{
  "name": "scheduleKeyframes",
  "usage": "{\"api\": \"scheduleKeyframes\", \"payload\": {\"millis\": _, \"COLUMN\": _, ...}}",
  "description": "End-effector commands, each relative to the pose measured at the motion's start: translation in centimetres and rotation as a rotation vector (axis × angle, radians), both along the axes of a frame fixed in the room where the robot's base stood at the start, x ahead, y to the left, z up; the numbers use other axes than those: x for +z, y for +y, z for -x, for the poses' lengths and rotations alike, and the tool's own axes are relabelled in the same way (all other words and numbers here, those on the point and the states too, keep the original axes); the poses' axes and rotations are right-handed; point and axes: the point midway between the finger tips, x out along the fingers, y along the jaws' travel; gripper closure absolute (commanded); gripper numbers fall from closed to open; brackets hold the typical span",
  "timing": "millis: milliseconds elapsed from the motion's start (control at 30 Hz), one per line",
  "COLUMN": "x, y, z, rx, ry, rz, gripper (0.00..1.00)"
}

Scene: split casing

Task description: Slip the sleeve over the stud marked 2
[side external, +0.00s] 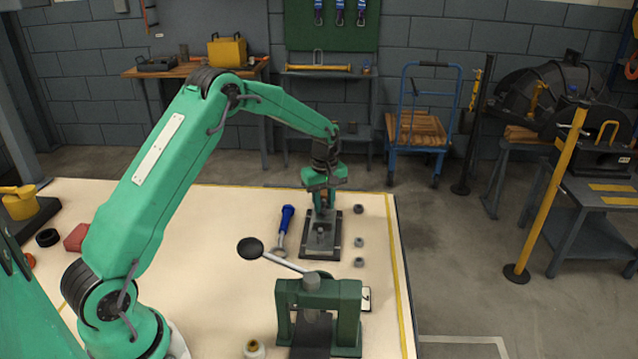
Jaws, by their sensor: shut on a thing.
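The split casing (322,246) is a grey metal block on a dark base plate near the table's far right part. A short upright stud (320,230) shows on its top. The number marks are too small to read, so I cannot tell which stud is 2. My gripper (324,209) points down over the far end of the casing, shut on a small grey sleeve that is mostly hidden between the fingers. I cannot tell whether the sleeve touches a stud. Several similar grey rings stand right of the casing, such as the nearest one (359,262).
A blue-handled tool (285,226) lies just left of the casing. A green press (346,302) with a long ball-ended lever (250,248) stands in front. A black ring (47,237) and a red block (77,237) lie far left. The table's middle left is clear.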

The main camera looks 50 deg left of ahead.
Motion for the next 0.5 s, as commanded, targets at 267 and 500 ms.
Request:
{"api": "scheduleKeyframes", "payload": {"millis": 267, "x": -0.45, "y": 0.00, "z": -0.02, "rx": 0.000, "ry": -0.001, "rz": -0.001, "gripper": 0.66}}
{"api": "scheduleKeyframes", "payload": {"millis": 500, "x": -0.43, "y": 0.01, "z": -0.01, "rx": 0.000, "ry": -0.001, "rz": 0.000, "gripper": 0.48}}
